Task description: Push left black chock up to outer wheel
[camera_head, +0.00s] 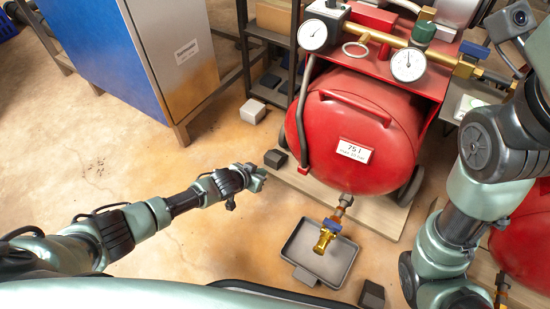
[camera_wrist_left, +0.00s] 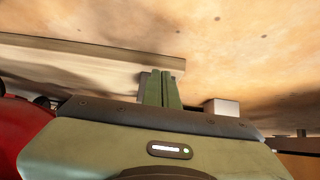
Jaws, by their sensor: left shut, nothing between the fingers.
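The left black chock (camera_head: 275,158) is a small dark block on the left edge of a wooden board, in front of the red tank's left wheel (camera_head: 283,136). A small gap seems to show between chock and wheel. My left gripper (camera_head: 260,174) is low, just in front of the chock on its near-left side. In the left wrist view its fingers (camera_wrist_left: 162,90) are shut together and empty. Whether they touch the chock I cannot tell; the fingers hide most of what lies behind them. My right arm rises at the right, its gripper out of frame.
The red tank (camera_head: 360,125) with gauges stands on the board (camera_head: 385,219). A grey tray (camera_head: 324,262) lies under its brass valve (camera_head: 325,236). Another dark block (camera_head: 371,295) is at the front. A pale block (camera_head: 252,111) sits behind the chock. The left floor is clear.

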